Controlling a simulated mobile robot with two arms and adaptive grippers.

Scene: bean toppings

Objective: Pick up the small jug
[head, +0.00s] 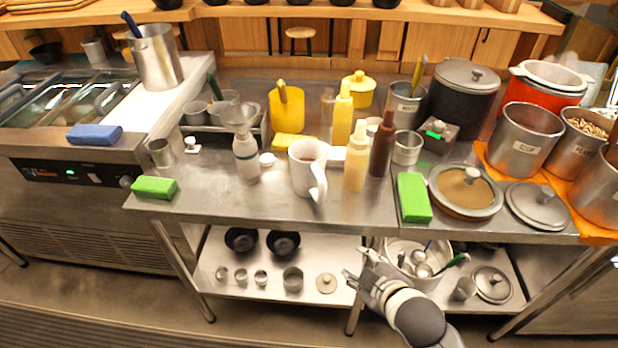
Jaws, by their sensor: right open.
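A white jug (303,178) with a handle stands upright on the steel counter, near its front edge in the middle of the head view. Its handle faces the front right, and something brownish shows inside it. My right gripper (356,265) is open and empty, low in front of the counter, below and right of the jug in the picture and apart from it. My left gripper is not in view.
Yellow bottles (356,158) and a brown bottle (382,145) stand just right of the jug. A white-topped dispenser (246,158) stands left, a yellow pitcher (287,112) behind. A green sponge (413,197) lies right. The front counter strip (250,207) is clear.

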